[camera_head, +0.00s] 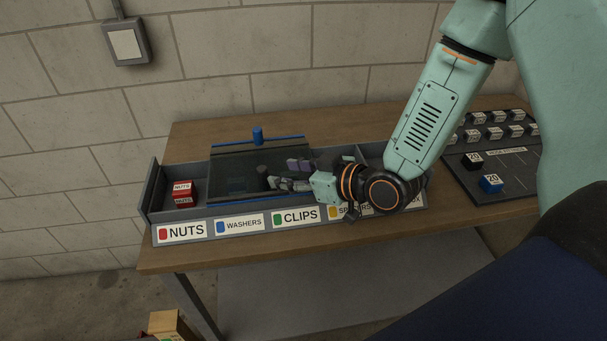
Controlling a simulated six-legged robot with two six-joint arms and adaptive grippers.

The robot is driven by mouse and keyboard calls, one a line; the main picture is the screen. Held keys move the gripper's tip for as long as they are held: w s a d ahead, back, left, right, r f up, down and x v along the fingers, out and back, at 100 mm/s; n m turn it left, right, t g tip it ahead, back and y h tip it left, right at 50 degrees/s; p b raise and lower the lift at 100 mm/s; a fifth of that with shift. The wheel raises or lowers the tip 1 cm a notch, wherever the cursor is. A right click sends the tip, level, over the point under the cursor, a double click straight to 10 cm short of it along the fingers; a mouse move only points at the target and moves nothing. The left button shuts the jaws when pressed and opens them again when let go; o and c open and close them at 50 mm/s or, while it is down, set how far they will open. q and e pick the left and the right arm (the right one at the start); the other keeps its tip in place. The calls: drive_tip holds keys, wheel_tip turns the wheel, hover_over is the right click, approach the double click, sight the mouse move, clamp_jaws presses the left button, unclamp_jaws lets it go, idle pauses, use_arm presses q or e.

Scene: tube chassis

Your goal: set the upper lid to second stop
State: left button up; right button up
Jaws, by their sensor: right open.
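A long grey sorting box stands on the wooden bench, with labelled compartments along its front edge (195,229). A dark see-through lid (225,160) with blue edges and a blue knob (257,135) at its far edge covers the compartments behind the WASHERS and CLIPS labels. I cannot tell whether this is one lid or two stacked lids. My right gripper (276,182) is open at the right part of the lid, its fingers pointing left. I cannot tell whether it touches the lid. My right arm hides much of the box's right end. My left gripper is not in view.
Red NUTS blocks (182,191) sit in the uncovered left compartment. A dark board (510,165) with several small blocks and a blue block (490,183) lies at the bench's right. A wall box (125,43) hangs at upper left. The bench (190,133) behind the box is clear.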

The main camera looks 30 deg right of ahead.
drive_tip(key=shift+v, duration=1.85)
drive_tip(key=shift+a, duration=0.1)
drive_tip(key=shift+s, duration=0.1)
